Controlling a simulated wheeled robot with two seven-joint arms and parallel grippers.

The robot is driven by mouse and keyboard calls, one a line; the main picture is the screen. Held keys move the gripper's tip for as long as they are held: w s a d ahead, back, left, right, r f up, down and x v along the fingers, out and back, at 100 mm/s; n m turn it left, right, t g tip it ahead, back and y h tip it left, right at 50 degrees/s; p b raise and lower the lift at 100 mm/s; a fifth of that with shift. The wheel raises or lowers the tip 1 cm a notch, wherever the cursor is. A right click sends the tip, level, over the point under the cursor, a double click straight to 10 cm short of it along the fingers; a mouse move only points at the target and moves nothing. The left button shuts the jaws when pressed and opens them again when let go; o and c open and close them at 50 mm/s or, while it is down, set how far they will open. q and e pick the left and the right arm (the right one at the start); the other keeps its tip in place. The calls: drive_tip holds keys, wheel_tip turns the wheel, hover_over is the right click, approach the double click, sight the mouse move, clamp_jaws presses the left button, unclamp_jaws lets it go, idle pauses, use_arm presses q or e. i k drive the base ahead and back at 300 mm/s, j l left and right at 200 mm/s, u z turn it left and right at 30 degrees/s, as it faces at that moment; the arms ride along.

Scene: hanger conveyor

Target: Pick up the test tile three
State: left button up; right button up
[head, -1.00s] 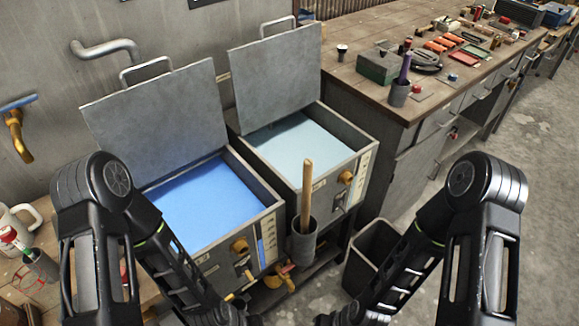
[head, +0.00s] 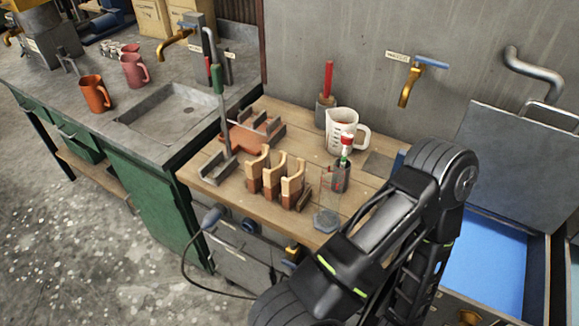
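Several upright test tiles, brown with cream curved tops, stand close together in a row on the wooden table. I see a left one (head: 258,170), a middle one (head: 274,176) and a right one (head: 293,186). No number is readable on them, so I cannot tell which is tile three. One of my arms crosses the lower right of the view, to the right of the tiles. Neither gripper is in view.
A tall green-handled tool (head: 220,120) stands left. A sink (head: 168,112) and mugs (head: 133,70) are further left.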

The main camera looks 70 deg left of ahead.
sight(255, 169)
drive_tip(key=u, duration=2.55)
drive_tip(key=i+j, duration=0.1)
drive_tip(key=j, duration=0.3)
drive_tip(key=i+j, duration=0.1)
drive_tip(key=j, duration=0.3)
drive_tip(key=i+j, duration=0.1)
drive_tip(key=j, duration=0.3)
drive_tip(key=i+j, duration=0.1)
drive_tip(key=j, duration=0.3)
drive_tip(key=z, duration=1.75)
